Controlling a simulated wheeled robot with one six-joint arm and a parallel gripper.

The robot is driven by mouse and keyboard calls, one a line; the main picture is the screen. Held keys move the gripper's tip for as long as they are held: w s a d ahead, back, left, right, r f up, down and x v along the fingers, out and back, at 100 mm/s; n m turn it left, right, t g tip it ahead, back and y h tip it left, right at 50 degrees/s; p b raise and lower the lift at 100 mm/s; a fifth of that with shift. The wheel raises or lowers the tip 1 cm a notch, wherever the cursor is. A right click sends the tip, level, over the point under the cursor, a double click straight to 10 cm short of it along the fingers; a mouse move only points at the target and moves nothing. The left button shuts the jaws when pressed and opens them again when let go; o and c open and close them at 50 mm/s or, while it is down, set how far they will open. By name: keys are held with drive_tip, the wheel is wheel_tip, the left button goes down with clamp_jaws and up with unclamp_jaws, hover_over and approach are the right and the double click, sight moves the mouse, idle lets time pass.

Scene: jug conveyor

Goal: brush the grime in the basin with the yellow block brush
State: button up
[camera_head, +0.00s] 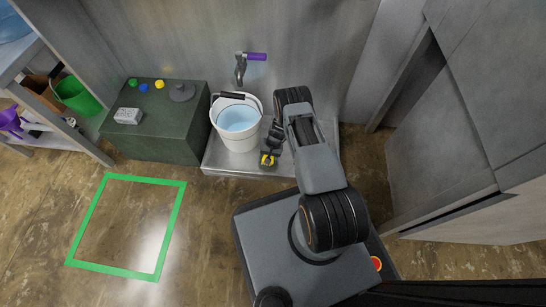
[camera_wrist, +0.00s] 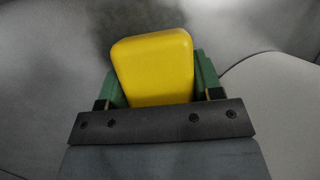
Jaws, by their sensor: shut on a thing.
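My gripper (camera_head: 268,153) points down over the grey basin (camera_head: 233,168), just right of the white bucket. It is shut on the yellow block brush (camera_wrist: 153,68), which sits between the green fingers in the wrist view. A small part of the brush also shows in the head view (camera_head: 267,160). The brush's bristles are hidden. In the wrist view a dark smudge of grime (camera_wrist: 122,22) shows on the grey surface beyond the brush. I cannot tell whether the brush touches the basin.
A white bucket (camera_head: 226,137) with water stands in the basin under a tap (camera_head: 241,70) with a purple handle. A dark green cabinet (camera_head: 155,149) stands left of the basin. A green square outline (camera_head: 171,232) marks clear floor at the left. Grey panels rise at the right.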

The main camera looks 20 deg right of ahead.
drive_tip(key=shift+a, duration=0.55)
drive_tip(key=shift+s+a+r+p, duration=0.2)
drive_tip(key=shift+s+a+p, duration=0.1)
drive_tip(key=shift+s+p, duration=0.45)
drive_tip(key=shift+s+a+p, duration=0.45)
drive_tip(key=shift+s+p, duration=0.2)
drive_tip(key=shift+s, duration=0.2)
drive_tip(key=shift+r, duration=0.1)
drive_tip(key=shift+r+p, duration=2.2)
drive_tip(key=shift+r, duration=0.65)
